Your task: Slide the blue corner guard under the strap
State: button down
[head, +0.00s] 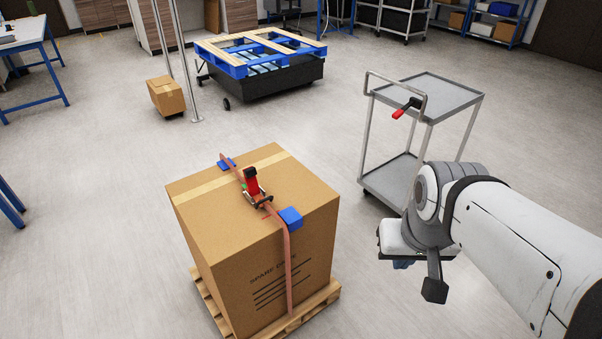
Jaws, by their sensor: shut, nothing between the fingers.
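A large cardboard box (215,215) stands on a wooden pallet. An orange-red strap (289,265) runs over its top and down the near face. A blue corner guard (291,217) sits at the top near edge, mostly to the right of the strap. I cannot tell whether any of it is under the strap. Another blue guard (228,163) is at the far edge, with the strap crossing it. A ratchet buckle (253,187) with a red and black handle is on the strap on top. My gripper (403,263) is right of the box, shut and empty, its fingertips largely hidden.
A grey trolley (440,92) with a red-gripped handle stands behind my arm. A blue-and-wood pallet (262,50) lies on a dark wheeled base at the back. A small carton (167,97) is at the back left. Floor around the box is clear.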

aim_at(290, 216)
jog(key=u, duration=0.1)
jog(key=i, duration=1)
jog(key=u, duration=0.05)
